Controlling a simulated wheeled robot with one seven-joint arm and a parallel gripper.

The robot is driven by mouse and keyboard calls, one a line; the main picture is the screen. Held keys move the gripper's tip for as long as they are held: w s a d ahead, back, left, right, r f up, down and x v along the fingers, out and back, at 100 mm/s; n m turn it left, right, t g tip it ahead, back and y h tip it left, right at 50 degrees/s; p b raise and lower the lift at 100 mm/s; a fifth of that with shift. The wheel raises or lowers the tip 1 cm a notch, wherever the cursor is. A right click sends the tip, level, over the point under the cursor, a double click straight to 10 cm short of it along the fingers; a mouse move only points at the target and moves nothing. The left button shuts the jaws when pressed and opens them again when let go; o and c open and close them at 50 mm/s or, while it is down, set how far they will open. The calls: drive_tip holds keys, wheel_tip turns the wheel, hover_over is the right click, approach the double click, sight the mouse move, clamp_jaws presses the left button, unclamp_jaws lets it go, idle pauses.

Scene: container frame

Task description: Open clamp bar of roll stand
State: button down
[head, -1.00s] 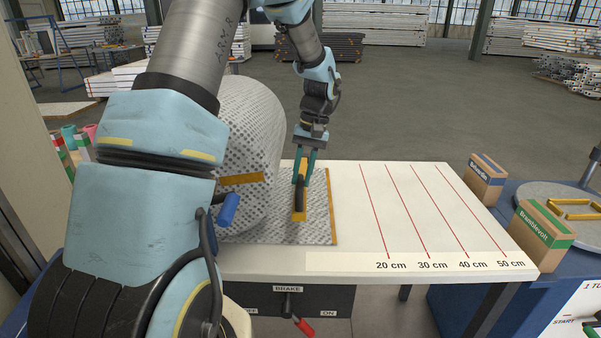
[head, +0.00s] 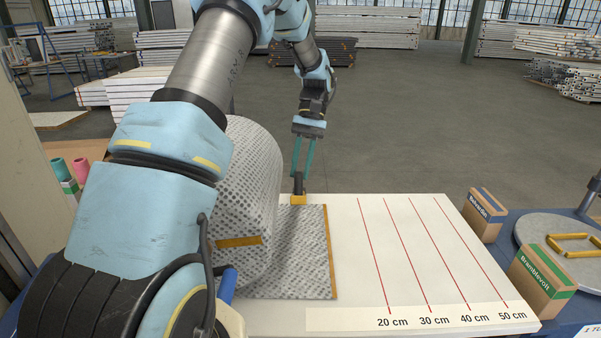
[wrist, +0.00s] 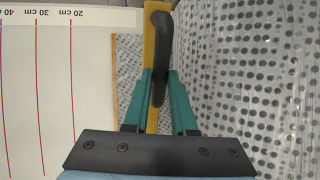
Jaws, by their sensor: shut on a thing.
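The clamp bar (head: 299,199) is yellow with a black handle (head: 298,184). In the head view only a short yellow piece of it shows, at the far edge of the table, raised off the dotted sheet. The wrist view shows the bar (wrist: 152,125) lengthwise, with the curved handle (wrist: 160,60) in front of it. My gripper (head: 302,173) is shut on the handle, one teal finger on each side of it in the wrist view. The roll (head: 250,185) of dotted sheet stands left of the bar, partly hidden by my arm.
The dotted sheet (head: 290,265) lies on the white table (head: 350,280), with a yellow edge strip at its right. Red length lines mark the clear table to the right. Boxes (head: 486,216) and a round grey plate (head: 570,262) lie further right.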

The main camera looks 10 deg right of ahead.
drive_tip(key=shift+w, duration=0.1)
drive_tip(key=c, duration=0.7)
unclamp_jaws()
drive_tip(key=shift+c, duration=0.2)
drive_tip(key=b+v, duration=0.3)
drive_tip(key=v, duration=0.7)
drive_tip(key=shift+w+r, duration=0.15)
drive_tip(key=shift+r, duration=0.2)
drive_tip(key=shift+d, duration=0.1)
